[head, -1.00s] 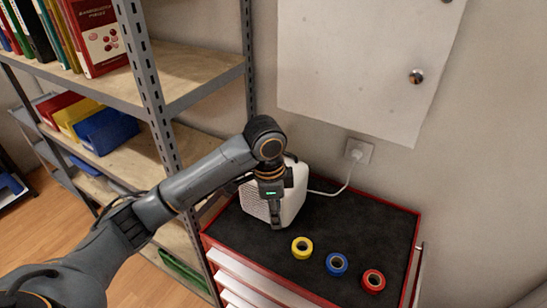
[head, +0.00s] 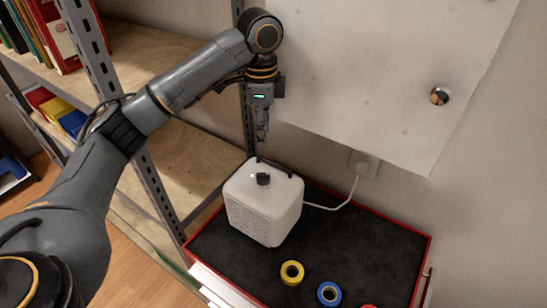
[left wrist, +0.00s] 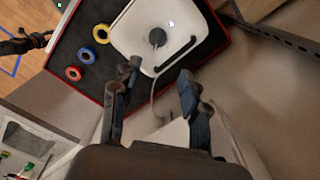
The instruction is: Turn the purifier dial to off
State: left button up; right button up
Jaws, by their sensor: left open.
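The purifier (head: 262,208) is a white box with a perforated front, standing on the black top of a red tool cabinet. Its dark dial (head: 263,179) sits on its top face, and a dark handle lies behind the dial. The dial also shows in the left wrist view (left wrist: 157,37). My left gripper (head: 262,136) points down above and behind the purifier, apart from it. In the left wrist view its two fingers (left wrist: 160,82) are spread with nothing between them.
Yellow tape (head: 292,272), blue tape (head: 329,293) and red tape (head: 369,306) lie in front of the purifier on the cabinet top (head: 360,250). A white cord runs to a wall socket (head: 362,163). Metal shelving (head: 165,60) stands left; a white wall panel (head: 380,80) hangs behind.

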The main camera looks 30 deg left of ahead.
pick_arm(q)
send_over(263, 174)
jog(key=f, duration=0.6)
jog(key=shift+s+f, duration=0.2)
jog(key=shift+f, duration=0.1)
jog(key=f, duration=0.3)
jog(key=shift+w+f, duration=0.2)
jog(key=shift+w, duration=0.05)
notch_tip(263, 174, down, 2)
jog(key=shift+f, duration=0.6)
jog(key=c, duration=0.9)
pick_arm(e)
jog(key=shift+s+a+r, duration=0.1)
jog(key=shift+s+r, duration=0.1)
jog(key=shift+s, duration=1.05)
